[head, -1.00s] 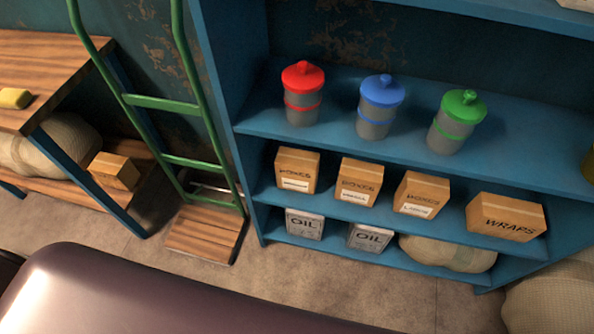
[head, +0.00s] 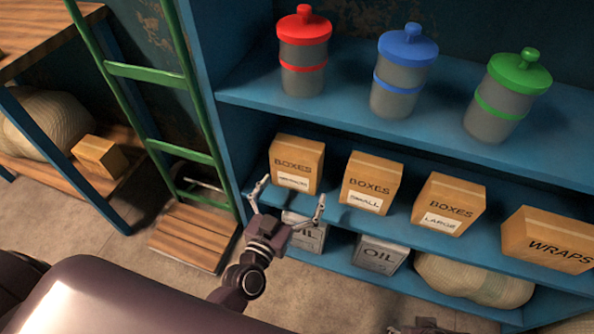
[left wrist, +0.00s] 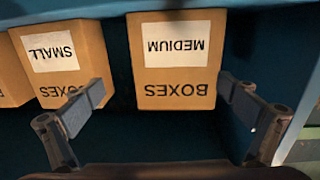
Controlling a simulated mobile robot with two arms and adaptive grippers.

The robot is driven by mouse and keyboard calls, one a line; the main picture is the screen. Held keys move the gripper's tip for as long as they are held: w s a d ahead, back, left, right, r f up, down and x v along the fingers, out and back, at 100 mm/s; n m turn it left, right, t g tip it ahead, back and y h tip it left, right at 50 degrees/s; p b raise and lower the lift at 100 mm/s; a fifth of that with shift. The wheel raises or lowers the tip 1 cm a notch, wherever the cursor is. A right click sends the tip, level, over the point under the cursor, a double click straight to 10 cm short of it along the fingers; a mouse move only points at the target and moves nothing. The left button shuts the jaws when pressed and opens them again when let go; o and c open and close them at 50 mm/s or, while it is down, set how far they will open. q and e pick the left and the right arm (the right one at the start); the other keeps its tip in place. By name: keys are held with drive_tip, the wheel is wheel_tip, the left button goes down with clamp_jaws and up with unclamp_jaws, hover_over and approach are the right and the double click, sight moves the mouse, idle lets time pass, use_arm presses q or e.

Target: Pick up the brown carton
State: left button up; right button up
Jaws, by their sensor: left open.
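Several brown cartons stand in a row on the middle shelf of the blue rack. The leftmost carton, marked BOXES (head: 297,163), is in front of my left gripper (head: 293,191), which is open and empty. In the left wrist view this carton (left wrist: 175,62) reads MEDIUM upside down, between and beyond the two spread fingers (left wrist: 162,90). I see no finger closed on it. The SMALL carton (head: 370,182) stands to its right, then the LARGE carton (head: 448,204) and the WRAPS carton (head: 546,241). My right gripper's fingers do not show.
Red (head: 303,52), blue (head: 401,72) and green (head: 507,97) lidded canisters stand on the shelf above. Oil cans (head: 379,254) and a sack (head: 470,281) are below. A rack side wall stands close left of the MEDIUM carton. A green hand truck (head: 160,75) leans left of the rack.

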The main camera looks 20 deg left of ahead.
sight(297, 160)
use_arm(q)
drive_tip(key=shift+w+a+r+n+t+y, duration=0.1)
drive_tip(key=shift+w+a+n+t+y, duration=0.1)
drive_tip(key=shift+a+y, duration=0.2)
drive_tip(key=shift+w+a+r+n+t+y, duration=0.1)
drive_tip(key=shift+a+n+y, duration=0.15)
drive_tip(key=shift+a, duration=0.2)
drive_tip(key=w+b, duration=0.1)
drive_tip(key=w, duration=0.6)
drive_tip(key=shift+w+a+r, duration=0.1)
drive_tip(key=shift+w, duration=0.2)
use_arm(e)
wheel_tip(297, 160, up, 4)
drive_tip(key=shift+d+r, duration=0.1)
use_arm(q)
drive_tip(key=shift+c, duration=0.3)
drive_tip(key=c, duration=1)
drive_tip(key=shift+r, duration=0.1)
drive_tip(key=shift+c, duration=1)
drive_tip(key=shift+r, duration=0.15)
